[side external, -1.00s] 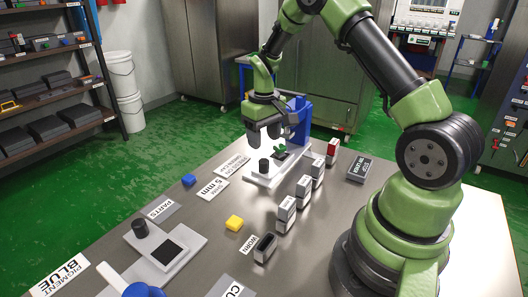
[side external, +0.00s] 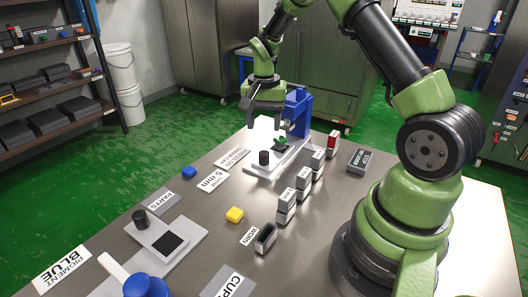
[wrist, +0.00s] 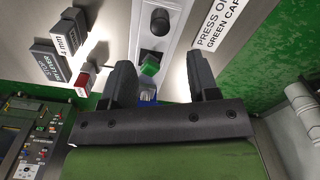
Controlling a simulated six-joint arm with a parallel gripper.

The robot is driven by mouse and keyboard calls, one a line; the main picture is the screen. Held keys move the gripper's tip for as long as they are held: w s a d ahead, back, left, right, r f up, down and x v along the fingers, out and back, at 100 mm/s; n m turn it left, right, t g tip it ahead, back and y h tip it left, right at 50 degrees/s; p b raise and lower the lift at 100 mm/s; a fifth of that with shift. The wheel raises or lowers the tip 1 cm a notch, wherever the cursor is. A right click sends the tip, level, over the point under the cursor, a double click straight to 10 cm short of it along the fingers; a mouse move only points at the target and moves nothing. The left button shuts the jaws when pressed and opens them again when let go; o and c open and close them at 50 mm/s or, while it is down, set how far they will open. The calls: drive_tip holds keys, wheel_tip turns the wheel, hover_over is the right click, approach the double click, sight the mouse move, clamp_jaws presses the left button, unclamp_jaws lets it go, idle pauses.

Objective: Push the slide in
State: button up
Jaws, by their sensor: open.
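The far white station plate (side external: 262,172) carries an upright black knob (side external: 264,157) and a small green piece (side external: 280,143) over a dark pad. A blue press frame (side external: 298,108) stands at its far end. In the wrist view the black knob (wrist: 160,21) and green piece (wrist: 150,65) lie in line along the white plate (wrist: 178,28). My gripper (side external: 263,118) is open and empty above the plate, apart from the knob; its two fingers also show in the wrist view (wrist: 160,72). The blue frame is mostly hidden there. I cannot tell how far in the slide sits.
Several grey blocks (side external: 286,205), one with a red top (side external: 333,141), stand in a row right of the plate. A second white plate (side external: 190,235) with a black knob lies at front left.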

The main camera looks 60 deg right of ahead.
sight(264, 153)
drive_tip(key=shift+f+m, duration=0.2)
drive_tip(key=shift+m, duration=0.7)
wheel_tip(264, 153, down, 10)
drive_tip(key=shift+r, duration=0.2)
